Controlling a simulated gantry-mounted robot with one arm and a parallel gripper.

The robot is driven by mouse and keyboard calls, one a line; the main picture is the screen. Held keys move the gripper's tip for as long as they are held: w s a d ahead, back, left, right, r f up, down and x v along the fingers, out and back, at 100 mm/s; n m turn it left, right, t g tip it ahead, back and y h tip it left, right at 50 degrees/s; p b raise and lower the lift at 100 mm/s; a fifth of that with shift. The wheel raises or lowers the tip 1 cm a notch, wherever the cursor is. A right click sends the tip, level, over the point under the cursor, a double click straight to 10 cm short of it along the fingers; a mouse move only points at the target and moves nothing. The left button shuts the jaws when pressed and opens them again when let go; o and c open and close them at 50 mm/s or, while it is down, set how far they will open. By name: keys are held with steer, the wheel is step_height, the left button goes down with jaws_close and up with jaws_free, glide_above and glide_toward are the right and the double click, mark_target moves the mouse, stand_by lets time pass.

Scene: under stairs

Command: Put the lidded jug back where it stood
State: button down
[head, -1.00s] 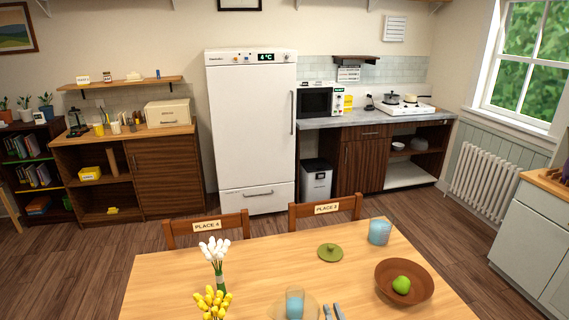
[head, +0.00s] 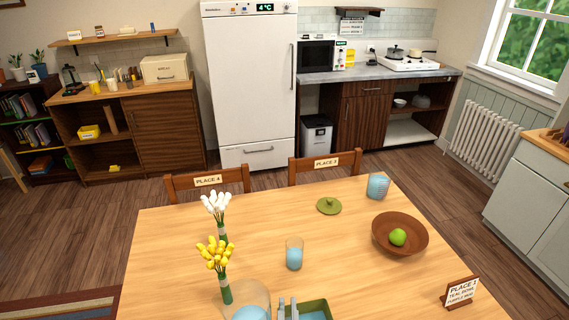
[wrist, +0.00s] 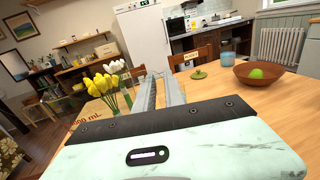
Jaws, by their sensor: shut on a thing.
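A clear round jug (head: 262,290) with blue liquid low inside is at the bottom edge of the head view, partly cut off. No lid shows on it. Its red volume marking (wrist: 88,119) shows at the left in the wrist view. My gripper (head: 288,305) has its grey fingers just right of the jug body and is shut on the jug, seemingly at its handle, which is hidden. The fingers also show in the wrist view (wrist: 165,92). A round olive-green lid (head: 329,206) with a knob lies on the table, beyond the jug.
A glass (head: 294,255) with blue liquid stands just beyond my gripper. Yellow flowers (head: 217,252) and white flowers (head: 215,204) stand close left. A brown bowl (head: 383,242) holds a green apple; a blue cup (head: 377,186) and a PLACE sign (head: 459,291) are right. The left tabletop is clear.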

steer(key=shift+s+a+r, duration=0.15)
steer(key=shift+s+a, duration=0.15)
steer(key=shift+s, duration=0.2)
step_height(320, 180, down, 10)
steer(key=b, duration=1)
step_height(320, 180, up, 16)
steer(key=s+p, duration=0.2)
steer(key=p, duration=2.5)
steer(key=shift+s+f, duration=0.25)
